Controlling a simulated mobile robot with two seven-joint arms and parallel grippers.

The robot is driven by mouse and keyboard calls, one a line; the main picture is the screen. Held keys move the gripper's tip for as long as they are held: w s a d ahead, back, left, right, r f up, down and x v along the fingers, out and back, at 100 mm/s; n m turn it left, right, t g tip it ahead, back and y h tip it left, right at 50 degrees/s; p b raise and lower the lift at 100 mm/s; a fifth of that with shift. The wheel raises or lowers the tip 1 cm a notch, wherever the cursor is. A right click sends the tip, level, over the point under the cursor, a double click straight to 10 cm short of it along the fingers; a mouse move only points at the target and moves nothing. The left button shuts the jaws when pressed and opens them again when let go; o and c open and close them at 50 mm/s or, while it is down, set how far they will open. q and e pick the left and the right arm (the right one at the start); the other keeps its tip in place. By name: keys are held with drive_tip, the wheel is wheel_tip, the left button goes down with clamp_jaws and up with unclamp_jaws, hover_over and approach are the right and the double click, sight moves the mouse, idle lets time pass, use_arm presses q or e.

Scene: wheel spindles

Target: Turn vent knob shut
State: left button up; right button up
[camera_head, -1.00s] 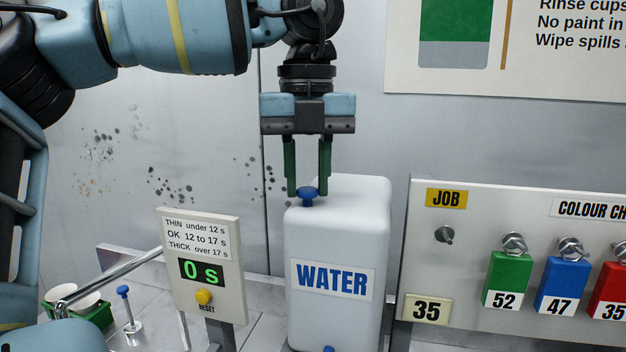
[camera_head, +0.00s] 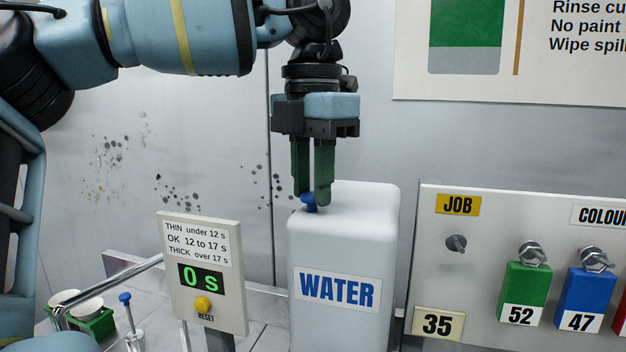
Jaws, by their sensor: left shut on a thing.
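The vent knob (camera_head: 309,202) is a small blue knob on top of the white water container (camera_head: 349,254), near its left edge. My left gripper (camera_head: 312,197) points straight down over it. Its green fingers are shut on the knob, one on each side, and partly cover it. The container stands upright and bears a WATER label. My right gripper is not in view.
A timer box (camera_head: 203,271) reading 0 s, with a yellow reset button, stands left of the container. A board with a JOB label (camera_head: 457,204) and coloured tags hangs at the right. Left of the timer are a green tray (camera_head: 97,323) and a blue-topped rod (camera_head: 126,298).

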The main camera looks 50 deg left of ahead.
sight(312, 194)
use_arm(q)
drive_tip(key=shift+r+m, duration=0.1)
drive_tip(key=shift+m, duration=1)
drive_tip(key=o, duration=1)
drive_tip(key=shift+r, duration=3.85)
